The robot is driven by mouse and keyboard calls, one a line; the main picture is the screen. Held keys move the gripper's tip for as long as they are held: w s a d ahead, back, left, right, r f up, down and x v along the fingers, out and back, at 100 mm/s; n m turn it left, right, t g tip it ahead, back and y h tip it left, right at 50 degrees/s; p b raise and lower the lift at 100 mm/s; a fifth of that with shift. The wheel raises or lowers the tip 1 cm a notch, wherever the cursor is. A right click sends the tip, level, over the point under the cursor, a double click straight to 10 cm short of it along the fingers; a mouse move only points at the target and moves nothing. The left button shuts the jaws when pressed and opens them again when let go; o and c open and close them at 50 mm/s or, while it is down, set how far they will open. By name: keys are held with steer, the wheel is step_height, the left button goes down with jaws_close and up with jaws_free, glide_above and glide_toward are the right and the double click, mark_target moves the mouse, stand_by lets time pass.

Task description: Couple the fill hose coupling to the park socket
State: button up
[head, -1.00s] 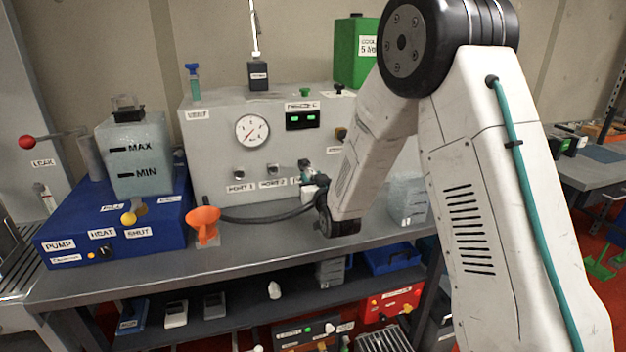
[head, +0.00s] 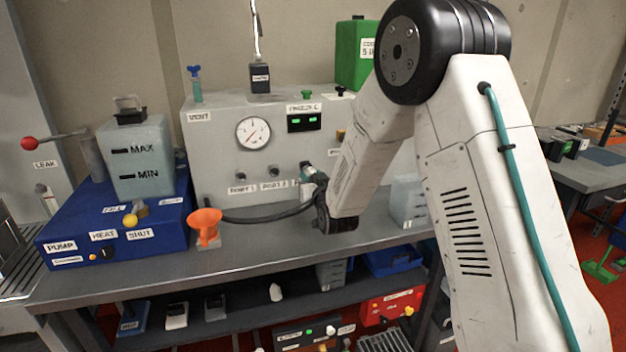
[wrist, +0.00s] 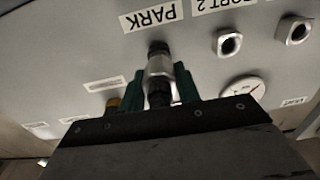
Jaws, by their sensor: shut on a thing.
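The fill hose coupling (wrist: 160,72), a silver collar with dark ends, sits between the two green fingers of my gripper (wrist: 158,88) in the wrist view. My gripper is shut on it. The coupling points at the panel just by the PARK label (wrist: 152,17). Its dark front end is in line with the park socket and seems to meet it; the socket is mostly hidden, and I cannot tell whether they are locked. In the head view my gripper (head: 315,177) is at the panel front, right of PORT 2. The black hose (head: 265,217) runs from it leftward.
The grey panel box (head: 220,140) carries a gauge (head: 253,133) and two open ports left of my gripper. An orange funnel (head: 205,225) stands on the bench near the hose. A blue pump unit (head: 115,225) with a tank is at left. The bench front is clear.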

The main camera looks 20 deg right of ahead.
steer(key=shift+w, duration=0.7)
steer(key=o, duration=1.2)
steer(key=shift+c, duration=0.2)
steer(key=s, duration=0.7)
steer(key=shift+s, duration=0.4)
